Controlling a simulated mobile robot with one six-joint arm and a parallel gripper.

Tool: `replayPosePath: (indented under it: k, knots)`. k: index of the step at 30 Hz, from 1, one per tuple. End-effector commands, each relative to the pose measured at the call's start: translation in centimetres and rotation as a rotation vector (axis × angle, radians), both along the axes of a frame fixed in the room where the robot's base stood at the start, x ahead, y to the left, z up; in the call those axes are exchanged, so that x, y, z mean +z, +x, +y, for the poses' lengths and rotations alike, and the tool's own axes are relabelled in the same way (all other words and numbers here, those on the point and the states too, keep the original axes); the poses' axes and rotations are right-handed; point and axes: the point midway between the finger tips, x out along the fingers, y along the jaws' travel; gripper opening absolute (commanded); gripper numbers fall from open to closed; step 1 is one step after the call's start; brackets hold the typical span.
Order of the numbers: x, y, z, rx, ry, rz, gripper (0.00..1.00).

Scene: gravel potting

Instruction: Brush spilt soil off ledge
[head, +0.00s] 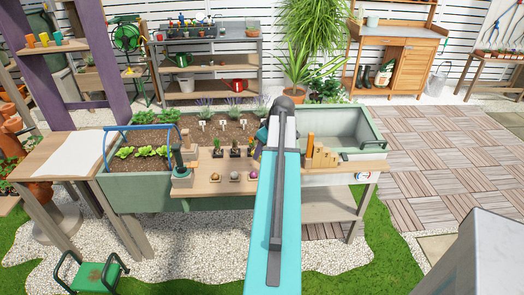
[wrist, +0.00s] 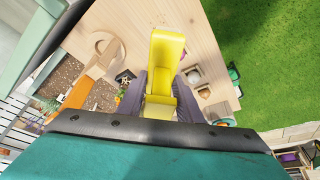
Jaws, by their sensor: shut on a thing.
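In the wrist view my gripper (wrist: 158,92) is shut on a yellow tool (wrist: 166,55). The tool sits between the two grey-purple fingers and points away from the wrist, over the wooden ledge (wrist: 205,45). In the head view the pale wooden ledge (head: 207,187) runs along the front of the green planter. I cannot tell whether the tool touches the wood.
Small potted plants (head: 235,150) and several little round items (head: 235,176) stand on the ledge left of my arm. Behind lies the planter's soil bed (head: 230,130). The wrist view shows a wooden ring-shaped piece (wrist: 113,50).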

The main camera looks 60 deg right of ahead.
Motion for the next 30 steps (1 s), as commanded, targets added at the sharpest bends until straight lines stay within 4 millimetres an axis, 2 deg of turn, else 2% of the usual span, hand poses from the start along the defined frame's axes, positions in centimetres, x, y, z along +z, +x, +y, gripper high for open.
replayPosePath:
  k: [21, 30]
  knots:
    - [-5.0, 0.1, 0.1, 0.001, 0.001, 0.0, 0.0]
    - [-5.7, 0.1, 0.0, 0.001, -0.001, -0.001, 0.0]
